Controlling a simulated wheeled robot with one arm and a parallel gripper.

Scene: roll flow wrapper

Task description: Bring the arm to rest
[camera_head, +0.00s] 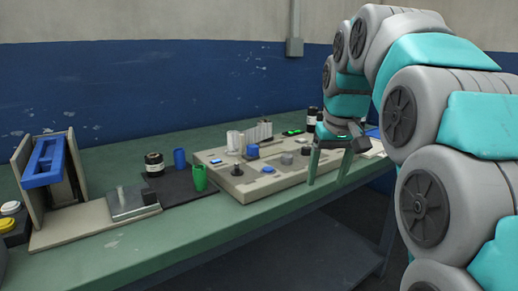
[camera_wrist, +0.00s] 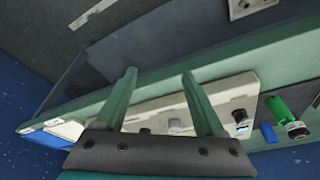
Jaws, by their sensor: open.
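My gripper (camera_head: 328,170) is open and empty, with its two green fingers pointing down beside the right end of the beige panel, near the table's front edge. In the wrist view my gripper (camera_wrist: 157,80) shows both fingers spread with nothing between them. My arm, grey and teal, arches from the right side of the head view down to the gripper. Whether the fingertips touch the table or panel cannot be told.
The green table (camera_head: 110,240) runs along a blue wall. The beige panel (camera_head: 240,188) carries knobs and blocks. A blue-topped stand (camera_head: 44,163) is far left.

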